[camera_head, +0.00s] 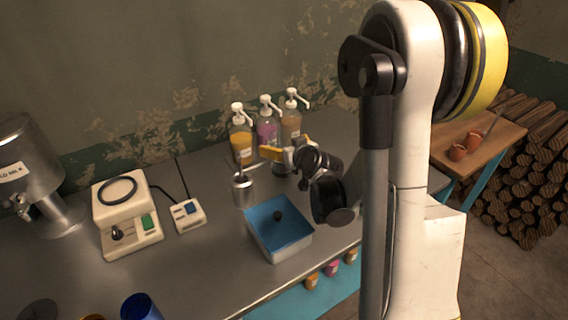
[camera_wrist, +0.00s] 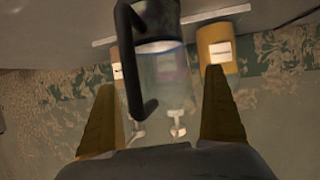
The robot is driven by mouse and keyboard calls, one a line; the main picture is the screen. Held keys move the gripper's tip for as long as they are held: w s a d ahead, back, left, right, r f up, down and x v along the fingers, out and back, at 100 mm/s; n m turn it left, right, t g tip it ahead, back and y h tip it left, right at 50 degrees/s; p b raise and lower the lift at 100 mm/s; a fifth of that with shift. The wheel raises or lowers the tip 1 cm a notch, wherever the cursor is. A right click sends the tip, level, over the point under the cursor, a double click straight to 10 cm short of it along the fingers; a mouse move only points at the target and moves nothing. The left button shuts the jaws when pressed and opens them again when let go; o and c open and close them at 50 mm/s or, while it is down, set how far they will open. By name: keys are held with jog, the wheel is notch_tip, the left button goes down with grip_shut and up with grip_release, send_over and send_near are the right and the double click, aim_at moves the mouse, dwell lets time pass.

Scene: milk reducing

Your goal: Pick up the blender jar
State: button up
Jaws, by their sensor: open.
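The blender jar (camera_wrist: 168,78), clear with a black handle and a grey lower part, shows upside down in the wrist view. It stands ahead of my gripper (camera_wrist: 160,80), lined up between its two spread orange fingers. The handle is on the left of the jar in that view. I cannot tell how far the jar lies between the fingers, and I see no contact. In the head view my gripper (camera_head: 286,149) is over the back of the metal table, in front of the pump bottles. There my gripper and wrist mostly hide the jar.
Pump bottles (camera_head: 241,144) stand close behind my gripper. A metal cup (camera_head: 243,190) and a blue-lined tray (camera_head: 262,233) are nearer the front. A white scale-like device (camera_head: 126,213), a small control box (camera_head: 188,215) and a steel tank (camera_head: 26,165) stand to the left.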

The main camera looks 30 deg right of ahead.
jog(key=c, duration=1.5)
jog(key=shift+r, duration=0.15)
